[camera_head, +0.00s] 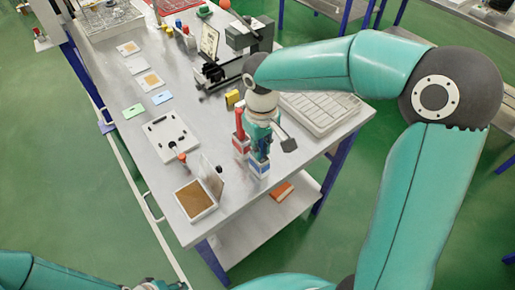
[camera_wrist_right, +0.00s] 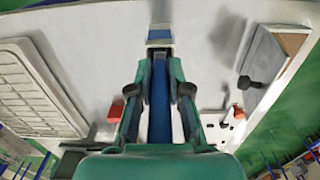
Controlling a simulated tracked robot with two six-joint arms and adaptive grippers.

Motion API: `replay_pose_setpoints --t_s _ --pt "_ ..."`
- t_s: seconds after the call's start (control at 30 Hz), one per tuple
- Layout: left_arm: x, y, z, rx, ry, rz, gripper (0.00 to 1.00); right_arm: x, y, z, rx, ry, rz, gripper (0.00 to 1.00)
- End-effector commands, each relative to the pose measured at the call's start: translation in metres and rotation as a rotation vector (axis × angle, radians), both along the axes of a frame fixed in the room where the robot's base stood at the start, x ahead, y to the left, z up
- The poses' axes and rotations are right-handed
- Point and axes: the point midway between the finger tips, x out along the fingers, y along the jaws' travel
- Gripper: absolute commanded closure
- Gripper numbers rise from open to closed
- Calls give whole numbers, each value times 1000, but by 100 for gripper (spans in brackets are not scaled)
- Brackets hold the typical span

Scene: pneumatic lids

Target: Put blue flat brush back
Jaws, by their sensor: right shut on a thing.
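My right gripper (camera_head: 260,150) points down near the front edge of the grey table and is shut on the blue flat brush. In the right wrist view the brush's blue handle (camera_wrist_right: 160,105) runs between the fingers (camera_wrist_right: 160,72). The small white and blue holder (camera_head: 260,169) is directly below the gripper; it also shows in the right wrist view (camera_wrist_right: 159,36), in line with the brush. The brush's lower end is hidden, so I cannot tell whether it is inside the holder. A red brush (camera_head: 240,127) stands upright in a neighbouring holder (camera_head: 241,144).
A brown-filled tray with a raised lid (camera_head: 196,200) stands left of the holders. A white plate with holes (camera_head: 165,132) lies behind it. A white keyboard-like tray (camera_head: 322,112) lies to the right, and a black device (camera_head: 240,45) stands behind. The table's front edge is close.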

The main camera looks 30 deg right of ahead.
Motion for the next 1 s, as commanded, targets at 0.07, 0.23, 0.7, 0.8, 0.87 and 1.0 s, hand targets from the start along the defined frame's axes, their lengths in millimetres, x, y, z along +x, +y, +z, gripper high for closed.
replay_pose_setpoints --t_s 0.07,0.23,0.7,0.8,0.87,1.0 --pt "0 0 0 0 0 0 60 0 0 -3 0 0 0 100" --pt "0 0 0 0 0 0 60 0 0 -3 0 -1 0 100" --pt "0 0 -2 0 0 0 60 0 0 -5 0 0 0 57" --pt "0 0 -1 0 0 0 60 0 0 -5 0 0 0 57" --pt "0 0 0 0 0 0 60 0 0 -4 0 0 -1 57" --pt "0 0 0 0 0 0 60 1 0 5 0 -3 -1 57"
